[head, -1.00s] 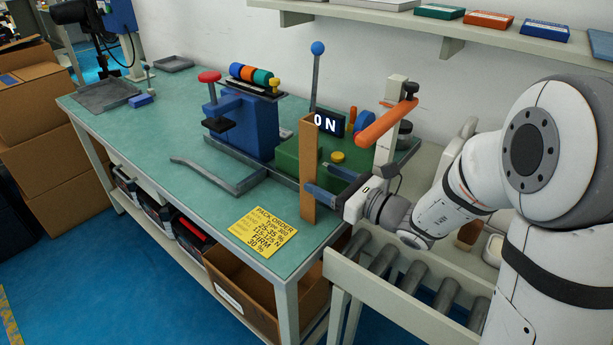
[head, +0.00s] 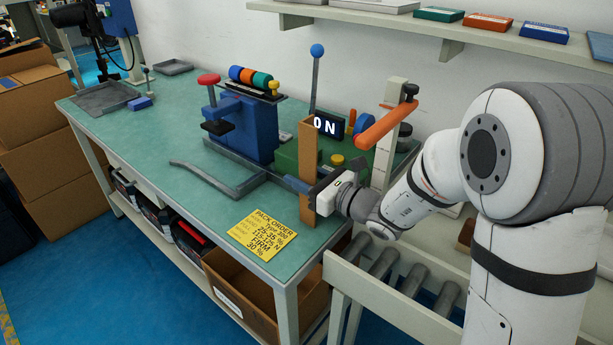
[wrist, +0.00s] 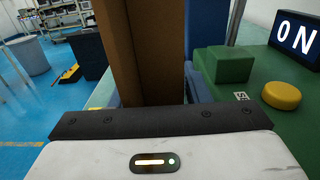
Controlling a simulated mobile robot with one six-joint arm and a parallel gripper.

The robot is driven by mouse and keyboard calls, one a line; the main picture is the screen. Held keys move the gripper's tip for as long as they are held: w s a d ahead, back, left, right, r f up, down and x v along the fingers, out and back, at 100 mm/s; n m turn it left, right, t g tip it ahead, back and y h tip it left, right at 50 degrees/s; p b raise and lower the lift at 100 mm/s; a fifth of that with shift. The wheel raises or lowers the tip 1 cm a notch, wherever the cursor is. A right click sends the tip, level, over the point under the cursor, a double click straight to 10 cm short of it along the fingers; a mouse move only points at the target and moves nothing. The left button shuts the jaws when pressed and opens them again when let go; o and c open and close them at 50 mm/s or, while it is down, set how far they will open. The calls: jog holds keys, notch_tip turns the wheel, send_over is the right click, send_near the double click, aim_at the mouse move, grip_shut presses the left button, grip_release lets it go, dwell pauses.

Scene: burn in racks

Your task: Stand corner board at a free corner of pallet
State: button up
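The corner board (head: 308,170) is a tall brown angled strip, standing upright near the front right edge of the green bench in the head view. In the wrist view the corner board (wrist: 145,50) rises right in front of my gripper, between blue finger parts at its left and right. My gripper (head: 306,188) is at the lower part of the board. Whether the fingers press on the board or only stand around it cannot be told. I see no pallet in these frames.
A blue vise (head: 240,122) and a green device with an "ON" display (head: 325,126) stand close behind the board. An orange bar (head: 388,123) sticks out to its right. A roller conveyor (head: 412,280) runs below right. The bench around the yellow pack order sheet (head: 262,233) is open.

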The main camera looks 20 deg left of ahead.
jog(key=c, duration=0.6)
